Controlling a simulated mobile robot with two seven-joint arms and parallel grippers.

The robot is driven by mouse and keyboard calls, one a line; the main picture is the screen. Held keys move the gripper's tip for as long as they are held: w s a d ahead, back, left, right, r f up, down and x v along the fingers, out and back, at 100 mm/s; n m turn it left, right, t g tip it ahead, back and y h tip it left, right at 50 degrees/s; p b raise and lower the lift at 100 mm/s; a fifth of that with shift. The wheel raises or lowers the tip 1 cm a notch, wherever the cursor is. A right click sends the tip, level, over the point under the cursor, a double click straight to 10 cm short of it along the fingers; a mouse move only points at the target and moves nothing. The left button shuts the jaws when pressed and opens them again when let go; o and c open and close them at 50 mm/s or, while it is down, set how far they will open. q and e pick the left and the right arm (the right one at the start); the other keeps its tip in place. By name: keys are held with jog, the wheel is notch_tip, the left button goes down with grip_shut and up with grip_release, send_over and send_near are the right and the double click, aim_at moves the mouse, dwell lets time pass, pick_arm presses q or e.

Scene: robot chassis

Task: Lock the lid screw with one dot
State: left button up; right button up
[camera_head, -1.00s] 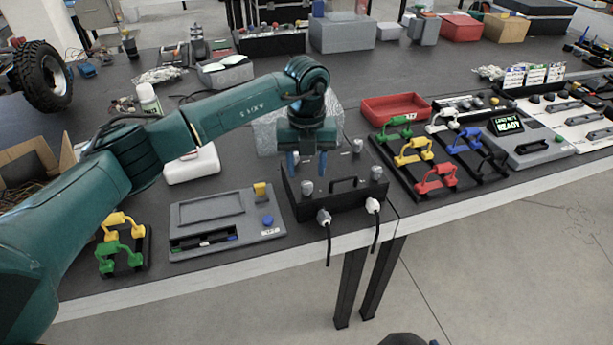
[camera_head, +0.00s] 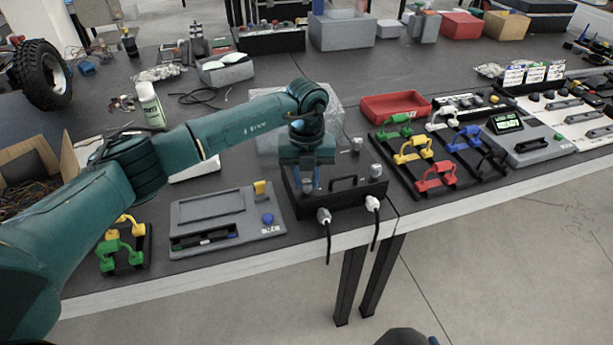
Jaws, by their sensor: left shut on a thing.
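A black box (camera_head: 346,197) with a dark handle sits at the table's front edge, with silver lid screws on its top. My left gripper (camera_head: 307,184) points down at the box's front left corner, its fingers shut on the silver screw (camera_head: 308,186) there. The gripper hides most of that screw. Another screw (camera_head: 375,171) stands at the front right and one (camera_head: 357,144) at the back right. The back left of the lid is hidden behind my gripper. Dots on the screws are too small to make out. My right gripper is not in view.
Two cables (camera_head: 328,240) hang from the box's front. A grey panel (camera_head: 225,222) lies to its left. A rack of coloured handles (camera_head: 436,178) and a red tray (camera_head: 395,106) lie to its right. Clear plastic wrap (camera_head: 268,135) lies behind the gripper.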

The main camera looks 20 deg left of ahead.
pick_arm(q)
jog(key=c, duration=0.3)
